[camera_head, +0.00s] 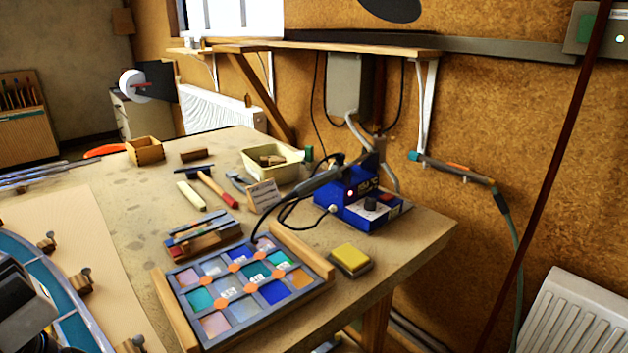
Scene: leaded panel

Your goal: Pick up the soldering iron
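A soldering station with a blue body (346,190) stands near the right side of the wooden bench. The soldering iron (318,181) appears as a slim dark tool slanting across the front of the station, its handle toward the upper right. A black cable loops down beside it onto the bench. The iron's exact ends and how it is supported are hard to make out. A black and grey part (22,308) at the lower left edge looks like my gripper or wrist, far from the iron. Its fingers cannot be made out.
A framed panel of coloured glass squares (243,285) lies in front of the station, with a yellow sponge (350,258) beside it. A cream tub (270,163) and hand tools lie behind. A shelf (330,47) overhangs the back. A dark red pole (548,190) crosses the right side.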

